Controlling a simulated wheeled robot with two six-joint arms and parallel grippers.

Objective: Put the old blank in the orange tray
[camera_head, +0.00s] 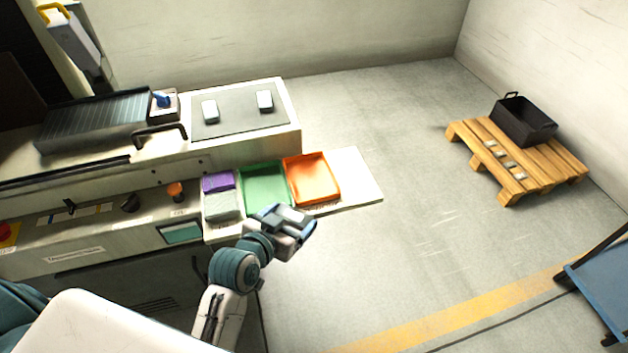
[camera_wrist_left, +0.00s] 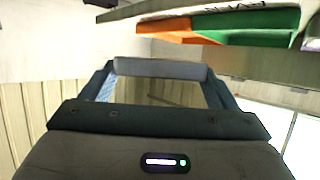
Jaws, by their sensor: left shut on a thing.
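The orange tray (camera_head: 313,180) lies on the white shelf at the machine's front corner, and I see nothing in it. It also shows at the top of the left wrist view (camera_wrist_left: 165,30). My left gripper (camera_head: 297,221) is in front of and below the orange and green trays in the head view, apart from them. It is shut on a grey block, the old blank (camera_wrist_left: 160,69), which spans between the fingertips in the left wrist view. In the head view the gripper mostly hides the blank. My right gripper is not in view.
A green tray (camera_head: 265,182) adjoins the orange one, with a purple piece (camera_head: 217,181) and a grey block (camera_head: 222,205) to its left. Two white pieces lie on the machine's grey mat (camera_head: 238,120). A pallet (camera_head: 515,185) with a black crate (camera_head: 523,119) stands right. The floor between is clear.

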